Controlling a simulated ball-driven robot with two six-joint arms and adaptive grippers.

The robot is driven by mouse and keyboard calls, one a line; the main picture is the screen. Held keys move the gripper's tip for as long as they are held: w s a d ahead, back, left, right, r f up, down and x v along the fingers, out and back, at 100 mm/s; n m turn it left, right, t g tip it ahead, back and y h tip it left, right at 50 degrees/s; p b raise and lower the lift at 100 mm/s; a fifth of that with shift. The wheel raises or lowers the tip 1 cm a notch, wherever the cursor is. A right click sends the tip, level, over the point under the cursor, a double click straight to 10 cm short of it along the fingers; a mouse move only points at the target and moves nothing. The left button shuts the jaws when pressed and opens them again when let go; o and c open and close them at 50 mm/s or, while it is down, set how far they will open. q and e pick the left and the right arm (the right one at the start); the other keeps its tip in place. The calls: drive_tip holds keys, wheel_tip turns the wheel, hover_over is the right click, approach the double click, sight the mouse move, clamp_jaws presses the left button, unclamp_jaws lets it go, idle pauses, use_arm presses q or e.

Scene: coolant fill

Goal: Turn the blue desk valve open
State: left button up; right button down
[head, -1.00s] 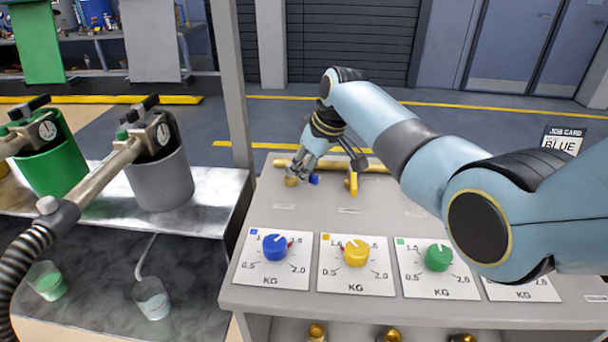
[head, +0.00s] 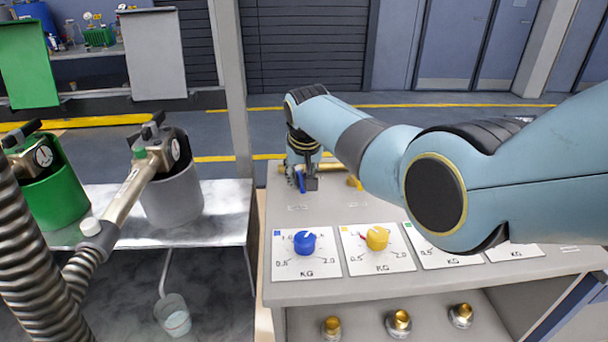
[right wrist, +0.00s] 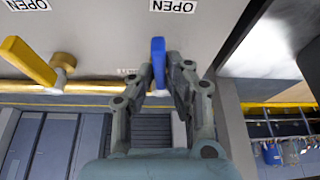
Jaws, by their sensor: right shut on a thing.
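The blue valve handle (head: 300,180) is at the back left of the grey desk, by the brass pipe, partly hidden by my right gripper (head: 305,182). In the right wrist view the blue handle (right wrist: 158,60) stands between the fingertips of my right gripper (right wrist: 158,75), which is shut on it. The handle points away from the brass pipe (right wrist: 90,87), roughly square to it. Its pivot is hidden by the gripper. My left gripper is not in view.
A yellow valve handle (right wrist: 28,60) sits beside the blue one on the same pipe. Blue (head: 305,243) and yellow (head: 377,238) dials are nearer on the desk (head: 345,285). Green (head: 52,190) and grey (head: 172,190) canisters stand left, past a post (head: 236,90).

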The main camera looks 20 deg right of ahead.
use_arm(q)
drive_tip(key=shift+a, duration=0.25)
use_arm(e)
drive_tip(key=shift+a+m+h, duration=0.25)
drive_tip(key=shift+m+h, duration=0.05)
drive_tip(key=shift+m, duration=0.2)
drive_tip(key=shift+w, duration=0.1)
drive_tip(key=c, duration=1.3)
unclamp_jaws()
drive_tip(key=shift+c, duration=0.2)
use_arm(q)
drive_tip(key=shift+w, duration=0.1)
use_arm(e)
drive_tip(key=v, duration=1.2)
